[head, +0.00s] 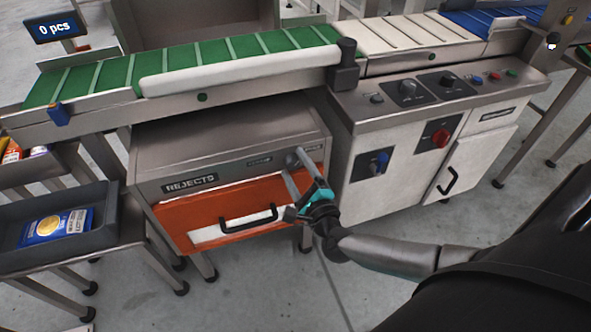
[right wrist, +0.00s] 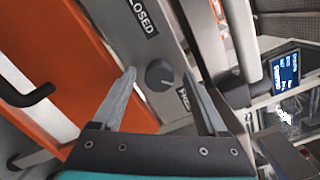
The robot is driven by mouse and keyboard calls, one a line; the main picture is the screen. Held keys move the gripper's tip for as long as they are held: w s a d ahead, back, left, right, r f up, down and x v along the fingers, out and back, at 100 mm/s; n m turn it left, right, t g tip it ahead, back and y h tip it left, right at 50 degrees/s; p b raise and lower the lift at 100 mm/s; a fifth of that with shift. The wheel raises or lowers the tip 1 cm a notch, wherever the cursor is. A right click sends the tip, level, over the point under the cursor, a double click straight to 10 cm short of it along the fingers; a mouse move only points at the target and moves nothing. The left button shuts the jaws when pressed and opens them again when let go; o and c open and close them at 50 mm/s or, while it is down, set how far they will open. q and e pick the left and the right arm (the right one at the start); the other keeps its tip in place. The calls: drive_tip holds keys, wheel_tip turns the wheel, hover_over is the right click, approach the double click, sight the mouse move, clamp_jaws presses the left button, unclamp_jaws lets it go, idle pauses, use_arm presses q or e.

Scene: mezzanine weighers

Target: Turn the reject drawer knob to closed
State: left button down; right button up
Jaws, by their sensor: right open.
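The reject drawer knob (right wrist: 160,75) is a small dark round knob on a grey panel. It shows between the fingers of my open right gripper (right wrist: 158,80) in the right wrist view, and nothing is gripped. A CLOSED label (right wrist: 139,14) is above it, and a partly hidden label is below right. A faint mark on the knob points toward the lower right. In the head view my right gripper (head: 293,165) is at the panel above the orange reject drawer (head: 175,222) and largely covers the knob. My left gripper is not in view.
The drawer's black handle (head: 250,218) is just left of and below my right gripper. A grey control cabinet (head: 370,185) with switches stands close on the right. A green conveyor (head: 235,48) runs above. A dark tray (head: 98,225) with a blue packet is at left.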

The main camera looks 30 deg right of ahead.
clamp_jaws()
idle(0.7)
